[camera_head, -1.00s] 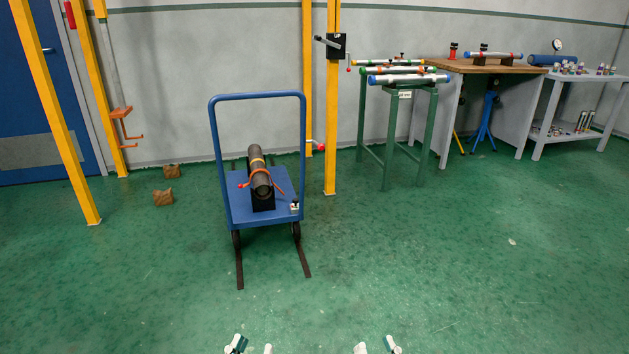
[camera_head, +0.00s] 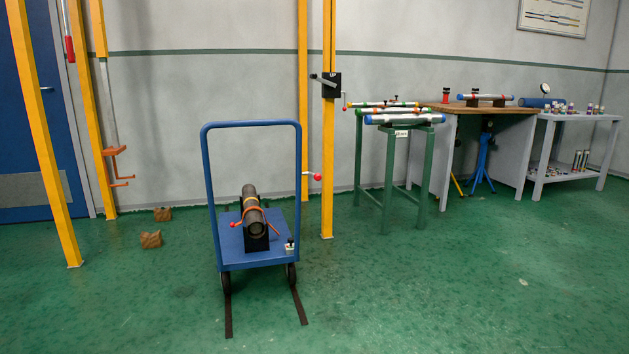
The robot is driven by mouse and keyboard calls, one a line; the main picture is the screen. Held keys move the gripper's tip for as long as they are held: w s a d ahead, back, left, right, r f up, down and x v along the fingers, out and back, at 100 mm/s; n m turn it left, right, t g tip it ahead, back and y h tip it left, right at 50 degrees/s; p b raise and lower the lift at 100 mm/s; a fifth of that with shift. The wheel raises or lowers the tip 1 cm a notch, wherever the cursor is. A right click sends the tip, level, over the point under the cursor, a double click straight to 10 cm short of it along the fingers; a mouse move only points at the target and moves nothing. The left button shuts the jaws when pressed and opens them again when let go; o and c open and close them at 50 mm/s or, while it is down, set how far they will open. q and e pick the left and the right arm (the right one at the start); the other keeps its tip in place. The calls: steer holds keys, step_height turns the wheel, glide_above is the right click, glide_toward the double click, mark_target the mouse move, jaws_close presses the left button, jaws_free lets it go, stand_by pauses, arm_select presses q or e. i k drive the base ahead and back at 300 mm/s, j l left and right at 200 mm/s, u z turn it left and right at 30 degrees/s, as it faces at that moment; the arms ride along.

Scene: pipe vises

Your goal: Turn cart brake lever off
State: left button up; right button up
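A blue cart (camera_head: 258,247) with a tall hoop handle (camera_head: 207,185) stands on the green floor left of centre. A dark pipe (camera_head: 252,212) with orange straps lies on a black cradle on its deck. A lever with a red knob (camera_head: 317,176) sticks out beside the handle's right upright; I cannot tell whether it is fixed to the cart or to the yellow post behind. Another red knob (camera_head: 233,224) shows left of the pipe. A small pale fitting (camera_head: 289,247) sits at the deck's front right corner. No lever is clearly identifiable as the brake. Neither gripper is in view.
Two dark strips (camera_head: 228,315) run on the floor from under the cart. Yellow posts (camera_head: 327,140) stand behind it and at left. A green pipe stand (camera_head: 422,172) and wooden-topped bench (camera_head: 500,108) are at right. Brown blocks (camera_head: 151,239) lie left. The foreground floor is clear.

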mark_target(317, 176)
steer(key=i+l+u, duration=0.25)
steer(key=i+l, duration=0.55)
steer(key=i+l+u, duration=0.25)
steer(key=i+l, duration=0.65)
steer(key=l, duration=0.1)
